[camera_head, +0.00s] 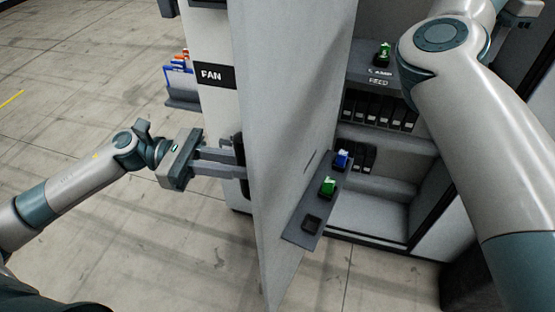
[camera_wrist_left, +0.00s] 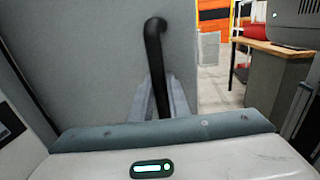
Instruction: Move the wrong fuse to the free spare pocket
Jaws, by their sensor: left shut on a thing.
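My left gripper (camera_head: 238,163) is shut on the dark handle of the grey cabinet door (camera_head: 285,90). The handle (camera_wrist_left: 157,70) stands between its fingers in the left wrist view. The door stands open. A spare holder strip (camera_head: 290,237) on its inner side carries a blue fuse (camera_head: 341,158), a green fuse (camera_head: 328,186) and an empty square pocket (camera_head: 312,223) at the near end. Another green fuse (camera_head: 384,53) stands on a grey panel inside the cabinet, above a label partly reading AMP FEED. A part of my right gripper (camera_head: 520,10) shows at the top right; its fingers are unclear.
Several black modules (camera_head: 380,110) line the shelf inside the cabinet. My right arm crosses in front of the cabinet's right side. A FAN label (camera_head: 214,75) and a folder rack (camera_head: 180,85) are at the left. The floor at the left is clear.

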